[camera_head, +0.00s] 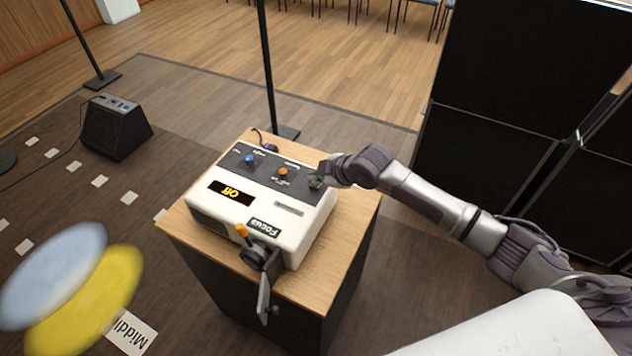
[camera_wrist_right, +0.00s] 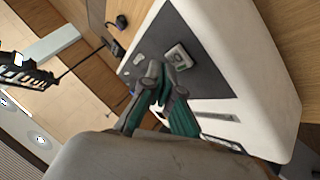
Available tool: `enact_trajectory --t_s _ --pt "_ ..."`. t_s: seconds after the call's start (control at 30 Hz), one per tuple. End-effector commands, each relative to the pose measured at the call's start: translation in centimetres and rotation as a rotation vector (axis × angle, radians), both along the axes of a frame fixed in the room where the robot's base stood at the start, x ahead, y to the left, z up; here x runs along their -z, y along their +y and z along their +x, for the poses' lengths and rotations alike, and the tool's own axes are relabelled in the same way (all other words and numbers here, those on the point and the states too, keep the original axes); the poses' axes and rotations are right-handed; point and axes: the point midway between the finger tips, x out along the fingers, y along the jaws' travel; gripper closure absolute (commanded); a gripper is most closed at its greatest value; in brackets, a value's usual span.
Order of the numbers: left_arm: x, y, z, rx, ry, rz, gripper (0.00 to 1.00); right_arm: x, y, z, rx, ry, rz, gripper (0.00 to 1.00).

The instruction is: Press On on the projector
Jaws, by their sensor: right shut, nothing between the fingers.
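The white projector (camera_head: 312,222) sits on a wooden-topped stand. Its dark top panel carries a blue knob (camera_head: 249,159) and an orange knob (camera_head: 283,172). A black display (camera_head: 231,193) reads "Off", upside down in the head view. My right gripper (camera_head: 316,181) is over the panel's right end, shut and empty. In the right wrist view, its green-and-grey fingers (camera_wrist_right: 166,84) are close to a small grey rectangular button (camera_wrist_right: 179,56) on the panel. I cannot tell whether they touch it. The gripper hides this button in the head view. My left gripper is out of view.
A "FOCUS" label (camera_head: 264,227) and an orange-tipped lever (camera_head: 242,231) are at the projector's front. The wooden stand top (camera_head: 358,205) has little free room. A black speaker (camera_head: 115,128) is on the floor at left. Dark panels (camera_head: 505,150) stand at right.

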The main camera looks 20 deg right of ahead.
Motion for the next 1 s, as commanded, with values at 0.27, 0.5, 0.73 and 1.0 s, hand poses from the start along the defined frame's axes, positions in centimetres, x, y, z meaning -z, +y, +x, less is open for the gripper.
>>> enact_trajectory --t_s 0.27,0.5,0.73,1.0 --pt "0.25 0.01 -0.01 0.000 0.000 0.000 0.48 0.91 -0.03 -0.04 0.000 0.001 -0.001 1.00" --pt "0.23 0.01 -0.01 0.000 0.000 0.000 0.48 0.89 0.00 -0.04 0.000 0.001 -0.001 1.00" --pt "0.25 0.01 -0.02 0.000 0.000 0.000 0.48 0.96 0.00 -0.04 0.000 0.001 -0.001 1.00" --pt "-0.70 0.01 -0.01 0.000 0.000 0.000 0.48 0.12 0.02 -0.04 0.000 0.001 -0.001 1.00"
